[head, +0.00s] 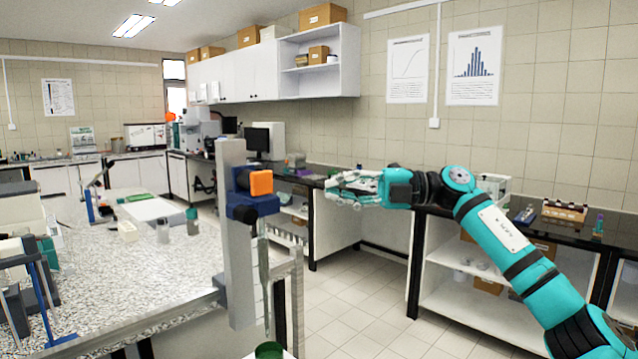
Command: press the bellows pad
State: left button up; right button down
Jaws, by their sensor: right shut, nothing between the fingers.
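An orange pad (261,183), which looks like the bellows pad, sits on the right side of a dark blue holder (254,205) on a grey upright post (236,250). A clear tapered tube (264,280) hangs below the holder, above a green-rimmed vessel (268,350) at the bottom edge. My right gripper (332,186) comes in from the right and points left, at about the pad's height in the picture. It is shut and empty. A gap shows between its fingertips and the pad. My left gripper is not in view.
A speckled bench (150,270) fills the left, with two small bottles (192,220) and a blue stand (42,285) on it. A dark-topped bench (480,228) with open shelves runs along the wall behind my right arm. Open floor (350,290) lies between.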

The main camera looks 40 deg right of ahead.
aim_at(260, 183)
jog(key=w+d+p+x, duration=0.1)
jog(key=w+p+x, duration=0.1)
jog(key=p+x, duration=0.4)
jog(key=shift+w+d+x, duration=0.2)
jog(key=shift+w+x, duration=0.05)
jog(key=shift+x, duration=2.1)
jog(key=shift+w+r+p, duration=0.3)
jog(key=shift+w+p, duration=0.35)
jog(key=shift+p, duration=0.45)
jog(key=shift+w, duration=0.25)
jog(key=shift+f, duration=0.2)
